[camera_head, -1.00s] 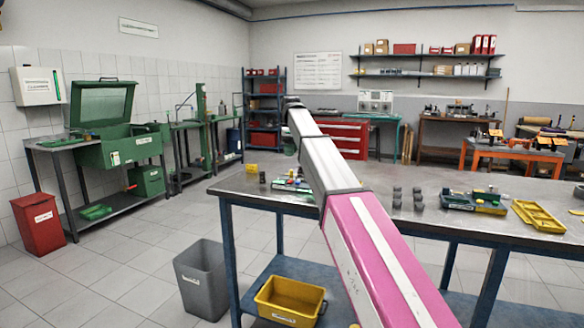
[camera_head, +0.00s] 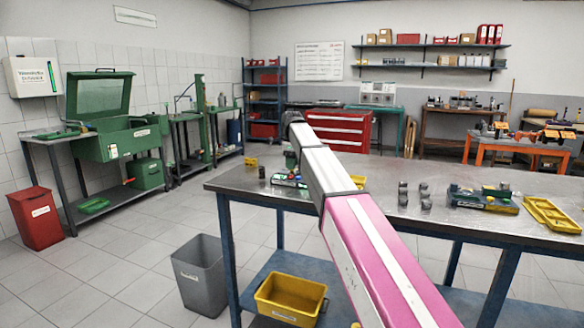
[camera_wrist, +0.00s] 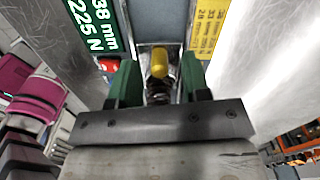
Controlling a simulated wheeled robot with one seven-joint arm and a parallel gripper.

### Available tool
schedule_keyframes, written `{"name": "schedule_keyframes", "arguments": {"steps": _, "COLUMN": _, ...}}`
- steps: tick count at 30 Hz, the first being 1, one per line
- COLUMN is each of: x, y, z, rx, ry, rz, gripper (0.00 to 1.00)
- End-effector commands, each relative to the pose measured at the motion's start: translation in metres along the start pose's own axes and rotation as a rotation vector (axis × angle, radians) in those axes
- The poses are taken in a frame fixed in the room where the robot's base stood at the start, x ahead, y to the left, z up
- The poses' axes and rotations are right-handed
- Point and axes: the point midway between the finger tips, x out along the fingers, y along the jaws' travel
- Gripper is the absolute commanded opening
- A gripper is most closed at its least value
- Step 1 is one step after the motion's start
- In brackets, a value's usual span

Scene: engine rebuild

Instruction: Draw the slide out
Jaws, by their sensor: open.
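In the wrist view, a yellow knob (camera_wrist: 160,62) stands between the two green fingers of my gripper (camera_wrist: 158,78). The fingers are apart, one on each side of the knob, with gaps showing. A dark coiled part, perhaps a spring, shows just below the knob. A grey channel (camera_wrist: 163,30) lies beyond it, between a green label (camera_wrist: 90,25) and a yellow label (camera_wrist: 208,28). I cannot tell which part is the slide. In the head view, my gripper is small and unclear above a small fixture (camera_head: 288,181) near the bench's left end.
The metal bench (camera_head: 320,208) also bears dark cylinders (camera_head: 425,195), a green-and-yellow fixture (camera_head: 482,200) and a yellow tray (camera_head: 551,214). A small yellow block (camera_head: 251,162) stands left of the near fixture. A grey bin (camera_head: 202,275) is on the floor.

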Motion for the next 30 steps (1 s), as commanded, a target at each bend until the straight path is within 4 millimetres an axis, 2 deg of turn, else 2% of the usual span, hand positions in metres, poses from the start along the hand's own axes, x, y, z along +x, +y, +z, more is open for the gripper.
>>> {"name": "schedule_keyframes", "arguments": {"steps": 5, "x": 0.013, "y": 0.000, "z": 0.000, "rx": 0.000, "ry": 0.000, "rz": 0.001, "gripper": 0.43}}
{"name": "schedule_keyframes", "arguments": {"steps": 14, "x": 0.014, "y": 0.000, "z": 0.000, "rx": 0.000, "ry": 0.000, "rz": 0.000, "gripper": 0.43}}
{"name": "schedule_keyframes", "arguments": {"steps": 17, "x": 0.014, "y": 0.000, "z": 0.000, "rx": 0.000, "ry": 0.000, "rz": 0.000, "gripper": 0.14}}
{"name": "schedule_keyframes", "arguments": {"steps": 18, "x": 0.014, "y": 0.000, "z": 0.000, "rx": 0.000, "ry": 0.000, "rz": 0.000, "gripper": 0.01}}
{"name": "schedule_keyframes", "arguments": {"steps": 25, "x": 0.014, "y": -0.001, "z": 0.005, "rx": -0.001, "ry": 0.000, "rz": 0.000, "gripper": 0.00}}
{"name": "schedule_keyframes", "arguments": {"steps": 30, "x": 0.013, "y": -0.007, "z": 0.031, "rx": -0.002, "ry": 0.000, "rz": 0.000, "gripper": 0.00}}
